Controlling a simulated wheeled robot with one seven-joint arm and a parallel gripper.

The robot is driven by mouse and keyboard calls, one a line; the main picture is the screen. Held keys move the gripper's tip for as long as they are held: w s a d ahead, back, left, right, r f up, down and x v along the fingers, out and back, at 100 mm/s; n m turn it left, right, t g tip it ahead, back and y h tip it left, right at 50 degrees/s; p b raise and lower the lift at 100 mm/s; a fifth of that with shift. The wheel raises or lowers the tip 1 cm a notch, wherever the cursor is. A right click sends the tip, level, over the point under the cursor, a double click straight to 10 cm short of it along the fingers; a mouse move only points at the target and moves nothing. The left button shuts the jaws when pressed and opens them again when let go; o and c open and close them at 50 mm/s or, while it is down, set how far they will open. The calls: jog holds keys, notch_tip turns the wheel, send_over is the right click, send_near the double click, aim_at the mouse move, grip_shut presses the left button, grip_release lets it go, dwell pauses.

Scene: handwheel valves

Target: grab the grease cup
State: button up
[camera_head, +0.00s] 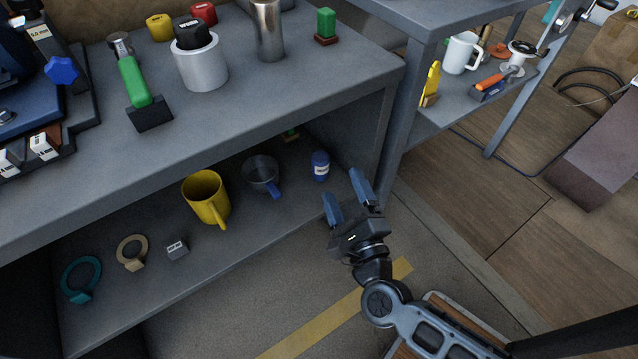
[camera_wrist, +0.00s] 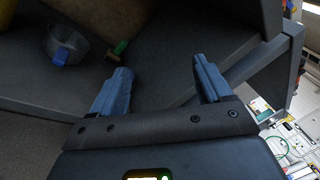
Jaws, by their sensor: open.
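No label that I can read names the grease cup. The cup-like things on the lower shelf are a yellow mug (camera_head: 206,197), a grey see-through cup (camera_head: 261,172) with a blue handle, and a small blue canister (camera_head: 320,166) with a white label. My gripper (camera_head: 343,187) is open and empty, at the shelf's front edge, just in front and to the right of the blue canister. In the wrist view my gripper's blue fingers (camera_wrist: 161,66) stand apart with nothing between them. The grey cup (camera_wrist: 64,44) shows there at upper left; I cannot make out the canister.
The lower shelf (camera_head: 150,300) also holds a teal ring (camera_head: 81,278), a tan ring (camera_head: 131,252) and a small grey block (camera_head: 177,249). The bench top (camera_head: 270,95) overhangs this shelf. A bench leg (camera_head: 408,110) stands right of the canister. Floor in front is open.

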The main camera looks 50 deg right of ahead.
aim_at(321, 154)
jog(key=w+d+f+m+g+h+b, duration=0.1)
jog(key=w+d+f+m+b, duration=0.1)
jog(key=w+f+m, duration=0.1)
jog(key=w+d+f+m+g+h+b, duration=0.1)
jog(key=w+d+f+m+g+b, duration=0.1)
jog(key=m, duration=0.5)
jog(key=w+d+f+m+g+h+b, duration=0.2)
jog(key=w+d+f+m, duration=0.1)
jog(key=w+f, duration=0.3)
jog(key=shift+w+d+f+m, duration=0.15)
jog(key=shift+f+m, duration=0.15)
jog(key=shift+m, duration=0.15)
jog(key=shift+w+d+f+m, duration=0.1)
jog(key=shift+f+m, duration=0.15)
jog(key=shift+m, duration=0.2)
jog(key=shift+w+a+b+x, duration=0.15)
jog(key=shift+b+x, duration=0.35)
jog(key=shift+x, duration=1.45)
jog(key=shift+w+a+b+x, duration=0.15)
jog(key=shift+b+x, duration=0.35)
jog(key=shift+x, duration=1.4)
jog(key=shift+r, duration=0.1)
jog(key=shift+c, duration=0.3)
jog(key=c, duration=1)
